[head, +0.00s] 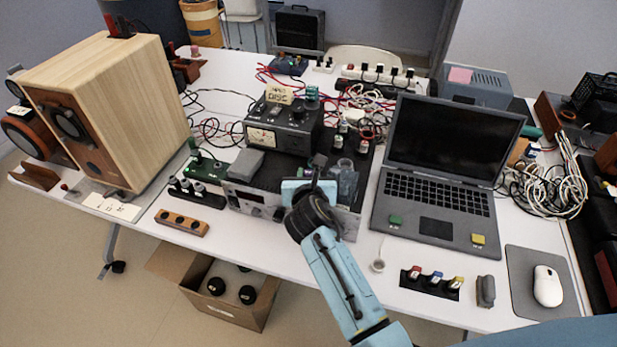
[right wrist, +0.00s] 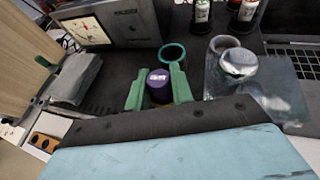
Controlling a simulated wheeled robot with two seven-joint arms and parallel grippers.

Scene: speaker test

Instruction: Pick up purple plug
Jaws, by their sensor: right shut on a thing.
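The purple plug (right wrist: 159,88) stands upright between the two green fingertips of my right gripper (right wrist: 159,90) in the right wrist view, its purple top facing the camera. The fingers are closed on its sides. In the head view my right gripper (head: 317,168) is over the dark-topped equipment unit at the middle of the table, and I cannot make out the plug there. Whether the plug's lower end still touches the surface below is hidden. My left gripper is not in view.
A green ring (right wrist: 172,54) lies just beyond the fingers. A clear container with a silvery round lid (right wrist: 238,64) is to their right, and a grey folded cloth (right wrist: 76,78) to their left. The laptop (head: 435,185) and wooden speaker (head: 125,105) flank the unit.

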